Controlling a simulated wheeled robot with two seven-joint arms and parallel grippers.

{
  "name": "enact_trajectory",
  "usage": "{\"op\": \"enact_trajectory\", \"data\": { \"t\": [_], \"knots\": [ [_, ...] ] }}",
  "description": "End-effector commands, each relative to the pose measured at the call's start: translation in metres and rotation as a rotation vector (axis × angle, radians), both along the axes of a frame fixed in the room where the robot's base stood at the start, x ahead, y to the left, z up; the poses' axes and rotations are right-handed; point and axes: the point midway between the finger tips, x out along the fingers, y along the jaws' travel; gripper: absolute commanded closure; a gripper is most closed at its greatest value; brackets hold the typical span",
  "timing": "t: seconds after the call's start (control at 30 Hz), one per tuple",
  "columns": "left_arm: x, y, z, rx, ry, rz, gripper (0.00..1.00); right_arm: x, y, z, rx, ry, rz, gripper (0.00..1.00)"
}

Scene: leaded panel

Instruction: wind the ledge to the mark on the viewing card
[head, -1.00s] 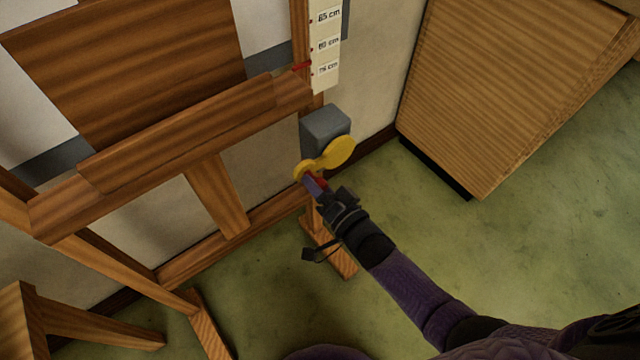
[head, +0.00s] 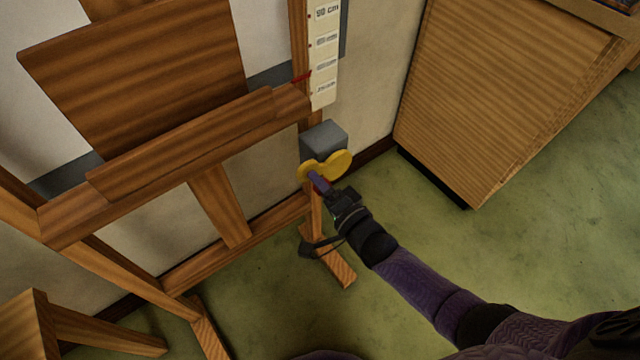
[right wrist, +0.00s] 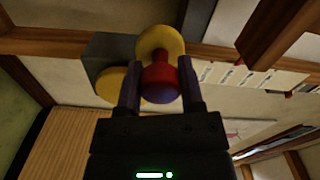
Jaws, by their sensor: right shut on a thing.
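The wooden ledge (head: 185,140) crosses the easel, with a brown wooden panel (head: 140,75) standing on it. A red pointer (head: 301,77) at its right end lies against a white centimetre scale (head: 325,55), just under the second-lowest label; the top label reads 90 cm, the lower ones are blurred. A yellow crank (head: 338,161) sits on a grey box (head: 324,138) under the scale. My right gripper (head: 320,183) is shut on the crank's red knob (right wrist: 160,75), one finger on each side. My left gripper is out of view. I cannot make out a viewing card.
A wood-fronted cabinet (head: 500,90) stands to the right of the easel. A wooden stool or bench (head: 70,325) is at the lower left. The green floor (head: 540,235) is clear before the cabinet.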

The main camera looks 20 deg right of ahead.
Motion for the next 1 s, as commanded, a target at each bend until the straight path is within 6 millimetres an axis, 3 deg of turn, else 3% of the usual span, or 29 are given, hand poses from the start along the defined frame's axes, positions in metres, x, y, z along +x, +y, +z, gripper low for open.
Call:
{"op": "enact_trajectory", "data": {
  "t": [0.27,0.3,0.43,0.77,1.0],
  "knots": [
    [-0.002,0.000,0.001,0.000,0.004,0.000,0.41,0.002,-0.001,0.004,0.000,-0.011,-0.001,1.00],
    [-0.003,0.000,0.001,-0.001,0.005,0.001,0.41,0.002,-0.001,0.004,0.000,-0.011,-0.002,0.43],
    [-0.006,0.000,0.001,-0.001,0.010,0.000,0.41,0.001,-0.001,0.003,-0.001,-0.008,-0.001,0.15],
    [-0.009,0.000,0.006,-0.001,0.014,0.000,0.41,-0.005,-0.003,0.002,-0.002,-0.002,-0.001,0.15],
    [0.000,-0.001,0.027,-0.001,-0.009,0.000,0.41,-0.060,-0.023,0.005,-0.004,-0.003,-0.002,0.15]
  ]
}}
